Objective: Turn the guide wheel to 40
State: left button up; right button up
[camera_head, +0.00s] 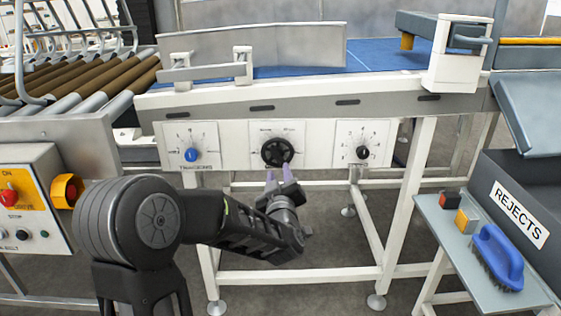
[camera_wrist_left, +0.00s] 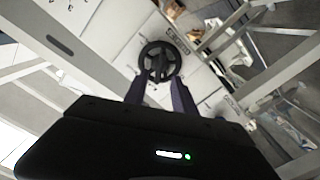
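The guide wheel is a black spoked handwheel (camera_head: 277,152) on the middle white dial panel under the conveyor. It also shows in the left wrist view (camera_wrist_left: 160,61), ahead of the fingers. The scale marks around it are too small to read. My left gripper (camera_head: 280,174) is just below the wheel with its purple fingers pointing up at it. In the left wrist view its two fingers (camera_wrist_left: 157,92) stand apart with nothing between them, and the wheel lies beyond their tips. My right gripper is not in view.
A blue knob (camera_head: 191,155) sits on the left dial panel and a black knob (camera_head: 362,152) on the right one. A control box (camera_head: 30,200) stands at the left. A grey shelf (camera_head: 450,240) with a blue brush (camera_head: 497,256) is at the right. White frame legs stand below the conveyor.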

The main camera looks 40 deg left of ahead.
aim_at(278, 161)
pick_arm(q)
jog(key=x, duration=0.7)
jog(key=shift+w+a, duration=0.25)
grip_shut()
dwell(0.4)
